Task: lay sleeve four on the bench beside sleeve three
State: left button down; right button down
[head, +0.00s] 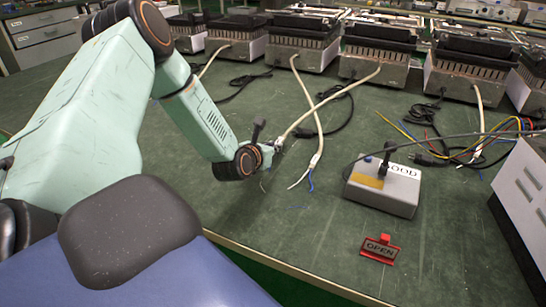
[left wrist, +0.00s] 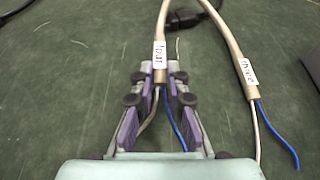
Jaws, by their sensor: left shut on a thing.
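Sleeve four is a cream cable sleeve with a white tag reading "four" (left wrist: 159,55) in the left wrist view. A bare pale wire and a blue wire come out of its end. My left gripper (left wrist: 159,78) is shut on sleeve four, its purple-sided fingers on either side just below the tag. In the head view my left gripper (head: 274,147) is low over the green bench (head: 240,210). Sleeve three, tagged "three" (left wrist: 248,72), lies to the right of sleeve four, apart from it, with its pale and blue wires spread on the bench. It also shows in the head view (head: 316,159).
A grey box marked "GOOD" (head: 384,190) with a dark lever stands to the right. Several heater units (head: 300,42) line the back. Black cords and coloured wires (head: 480,145) lie around. Bench left of the gripper is clear.

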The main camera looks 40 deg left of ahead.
pick_arm(q)
jog(key=shift+f, duration=0.95)
jog(key=shift+f+b, duration=0.2)
jog(key=shift+b, duration=0.1)
jog(key=shift+w, duration=0.1)
jog(key=shift+r, duration=0.1)
jog(key=shift+f, duration=0.2)
jog(key=c, duration=1.3)
grip_release()
jog(key=shift+c, duration=0.2)
jog(key=shift+r, duration=0.1)
